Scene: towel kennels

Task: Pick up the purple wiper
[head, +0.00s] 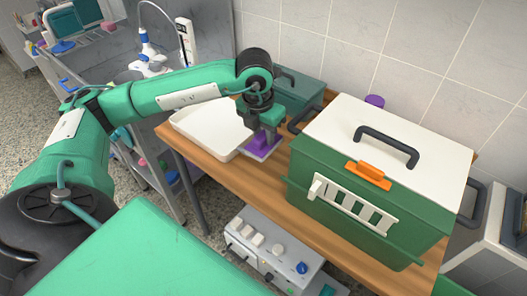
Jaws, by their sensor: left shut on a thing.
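The purple wiper (263,147) is on the wooden table, between the white tray and the green box. Its flat purple part lies low at the tabletop, and an upright part rises from it. My left gripper (265,130) reaches down from above and is shut on the wiper's upright part. The fingers hide some of the wiper. I cannot tell whether the wiper touches the tabletop. My right gripper is not in view.
A white tray (205,128) lies left of the wiper. A large green box (350,215) with a white lid (340,130) and dark handle stands close on the right. A smaller green box (300,92) and a purple object (375,101) are behind, near the tiled wall.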

